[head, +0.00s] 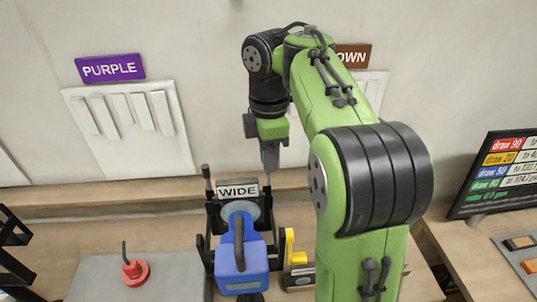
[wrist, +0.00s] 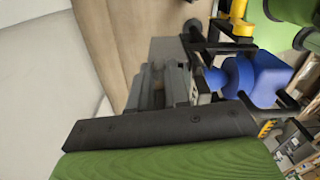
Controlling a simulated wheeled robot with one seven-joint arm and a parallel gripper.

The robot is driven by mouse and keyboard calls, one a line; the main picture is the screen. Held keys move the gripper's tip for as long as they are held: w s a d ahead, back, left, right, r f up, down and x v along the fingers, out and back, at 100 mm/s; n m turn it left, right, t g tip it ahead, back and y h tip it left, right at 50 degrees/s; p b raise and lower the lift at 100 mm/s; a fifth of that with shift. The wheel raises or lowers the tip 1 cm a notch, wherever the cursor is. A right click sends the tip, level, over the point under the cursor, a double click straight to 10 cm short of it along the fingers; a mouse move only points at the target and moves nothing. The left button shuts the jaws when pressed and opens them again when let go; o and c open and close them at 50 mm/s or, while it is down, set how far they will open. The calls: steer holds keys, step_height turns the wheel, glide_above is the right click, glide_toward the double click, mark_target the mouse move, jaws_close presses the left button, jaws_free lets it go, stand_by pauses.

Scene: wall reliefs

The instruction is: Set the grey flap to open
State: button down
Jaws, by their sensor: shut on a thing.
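My gripper (head: 270,166) points down beside the right edge of a small WIDE sign (head: 237,190), above a black stand. In the wrist view my gripper (wrist: 165,88) has its grey fingers close together, shut on a grey piece (wrist: 168,52). This piece may be the grey flap, but its outline blends with the fingers and I cannot tell its angle. The flap cannot be made out clearly in the head view. A blue unit with a dark handle (head: 240,263) stands in front of the sign.
A red knob with a dark lever (head: 134,271) sits on a grey plate at left. A yellow part (head: 293,248) is right of the blue unit. White reliefs (head: 131,115) hang on the wall under a PURPLE sign (head: 110,68). A dark price board (head: 503,172) stands at right.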

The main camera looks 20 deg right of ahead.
steer(key=c, duration=1.1)
jaws_free()
step_height(320, 180, up, 16)
steer(key=p, duration=0.6)
steer(key=shift+f, duration=0.15)
